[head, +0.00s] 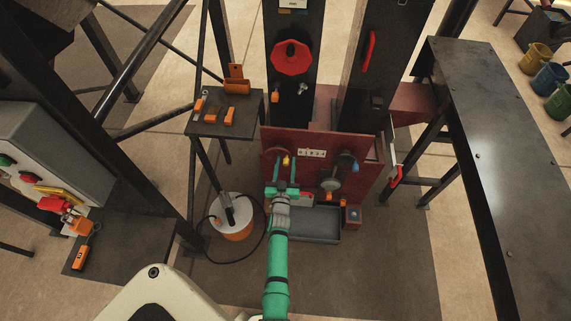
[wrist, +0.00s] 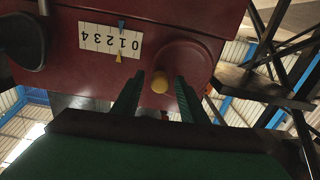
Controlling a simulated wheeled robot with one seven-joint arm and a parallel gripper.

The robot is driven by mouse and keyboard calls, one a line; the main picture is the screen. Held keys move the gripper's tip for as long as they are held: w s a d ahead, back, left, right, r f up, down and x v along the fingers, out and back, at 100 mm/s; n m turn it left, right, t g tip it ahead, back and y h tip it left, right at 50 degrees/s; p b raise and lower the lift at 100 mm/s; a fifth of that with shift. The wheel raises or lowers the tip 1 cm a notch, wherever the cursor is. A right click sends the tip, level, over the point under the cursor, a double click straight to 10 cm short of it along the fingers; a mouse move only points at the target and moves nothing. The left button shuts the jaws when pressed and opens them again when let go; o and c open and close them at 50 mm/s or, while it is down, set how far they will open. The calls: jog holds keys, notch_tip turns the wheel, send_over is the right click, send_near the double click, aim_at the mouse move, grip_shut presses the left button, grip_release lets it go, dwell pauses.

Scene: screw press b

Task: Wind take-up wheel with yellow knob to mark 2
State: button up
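The take-up wheel (wrist: 195,55) is a dark red disc on the red press front, with a yellow knob (wrist: 159,82) sticking out near its edge. The yellow knob also shows in the head view (head: 286,160). My gripper (wrist: 158,88) is open, its two green fingers on either side of the yellow knob with gaps showing. Whether the knob lies fully between the fingertips in depth I cannot tell. The white scale (wrist: 110,40), numbered 0 to 4, appears upside down in the wrist view. Its yellow pointer (wrist: 118,57) and blue pointer (wrist: 121,24) are both near 1.
A second, dark wheel (head: 344,161) with a blue knob (head: 354,167) is right of the scale. A grey tray (head: 312,226) lies below the press front. A small table (head: 211,125) with orange items and an orange-white bucket (head: 232,217) are at left. A long bench (head: 500,150) stands at right.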

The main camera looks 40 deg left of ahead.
aim_at(274, 161)
jog(key=shift+w, duration=0.1)
grip_shut()
jog(key=shift+d, duration=0.1)
jog(key=m, duration=0.1)
jog(key=f+m, duration=0.1)
jog(key=m, duration=0.1)
jog(key=shift+w+d+f, duration=0.1)
jog(key=shift+w+d, duration=0.05)
jog(key=m, duration=0.2)
jog(key=f+m, duration=0.1)
jog(key=m, duration=0.1)
jog(key=shift+f, duration=0.15)
jog(key=s+a+f+m, duration=0.1)
jog(key=m, duration=0.5)
jog(key=s+a+f+m, duration=0.1)
jog(key=a+m, duration=0.1)
jog(key=m, duration=0.5)
jog(key=s+a+m, duration=0.1)
jog(key=a+m, duration=0.1)
jog(key=m, duration=0.5)
jog(key=shift+s+f, duration=0.15)
jog(key=shift+f, duration=0.25)
